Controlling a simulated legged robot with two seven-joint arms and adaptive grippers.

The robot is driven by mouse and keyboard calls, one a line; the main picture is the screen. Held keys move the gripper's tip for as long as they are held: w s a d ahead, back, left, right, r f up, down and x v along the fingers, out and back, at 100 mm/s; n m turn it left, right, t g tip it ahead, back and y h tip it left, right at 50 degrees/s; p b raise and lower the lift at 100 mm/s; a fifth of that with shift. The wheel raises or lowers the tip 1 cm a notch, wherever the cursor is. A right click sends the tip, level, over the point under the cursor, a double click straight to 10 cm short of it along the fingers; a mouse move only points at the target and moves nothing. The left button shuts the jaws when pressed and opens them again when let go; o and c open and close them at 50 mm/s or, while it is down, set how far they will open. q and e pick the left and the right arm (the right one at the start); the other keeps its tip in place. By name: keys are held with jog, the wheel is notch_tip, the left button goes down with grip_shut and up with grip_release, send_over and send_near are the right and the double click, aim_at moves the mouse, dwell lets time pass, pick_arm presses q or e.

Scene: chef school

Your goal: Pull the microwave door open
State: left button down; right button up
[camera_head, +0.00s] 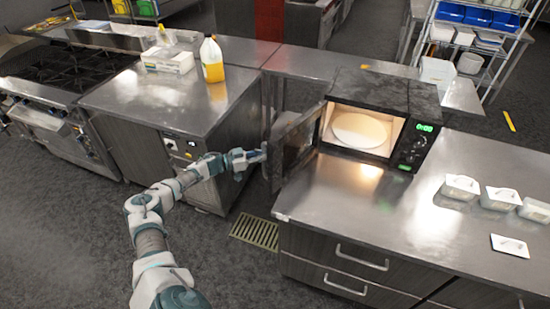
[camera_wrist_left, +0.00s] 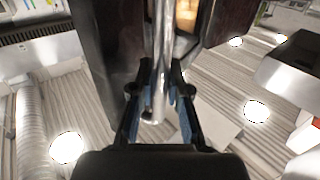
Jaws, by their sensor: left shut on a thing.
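The black microwave (camera_head: 372,118) stands on the steel counter, its lit inside and round plate (camera_head: 358,130) in plain view. Its door (camera_head: 297,143) is swung out to the left and stands open. My left gripper (camera_head: 260,156) is at the door's outer left side. In the left wrist view, the gripper (camera_wrist_left: 159,100) is shut on the upright metal door handle (camera_wrist_left: 161,45), with the bar between its two fingers. The dark door (camera_wrist_left: 110,40) fills part of that view. My right gripper is not in view.
Lidded containers (camera_head: 460,187) sit on the counter (camera_head: 390,215) at right. A separate steel cabinet (camera_head: 165,105) to the left holds a yellow bottle (camera_head: 212,60) and a white box (camera_head: 168,61). Open floor with a drain grate (camera_head: 256,232) lies between.

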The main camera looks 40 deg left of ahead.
pick_arm(q)
jog(key=shift+w+a+r, duration=0.15)
jog(key=shift+a, duration=0.65)
jog(key=c, duration=1.1)
grip_release()
jog(key=shift+w+d, duration=0.1)
jog(key=shift+c, duration=0.2)
jog(key=v, duration=1.1)
jog(key=shift+s+a, duration=0.3)
jog(key=shift+f, duration=0.25)
